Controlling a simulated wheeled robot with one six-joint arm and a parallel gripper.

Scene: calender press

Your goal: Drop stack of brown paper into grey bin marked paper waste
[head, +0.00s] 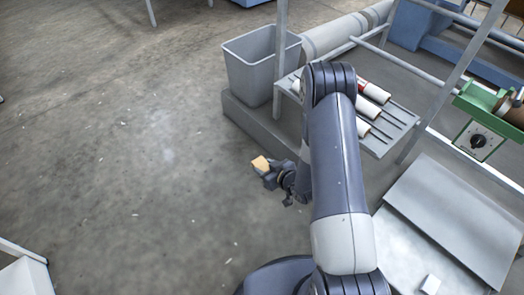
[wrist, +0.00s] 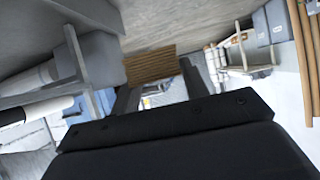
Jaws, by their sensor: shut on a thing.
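The stack of brown paper (head: 260,163) is a small tan block at the end of my arm in the head view. My gripper (head: 267,172) is shut on it and holds it out over the floor, in front of the bin and somewhat below it in the picture. In the wrist view the stack (wrist: 150,63) shows ridged brown edges beyond the fingers of my gripper (wrist: 158,82). A grey open-topped bin (head: 250,80) stands upright at the top middle of the head view, apart from my gripper. No marking on it can be read.
A slatted rack (head: 387,132) with several white rolls stands right of the bin, behind my arm. A grey plinth (head: 258,128) lies in front of the bin. A green machine part with a dial (head: 478,142) is at the right. The floor (head: 120,150) at left is clear.

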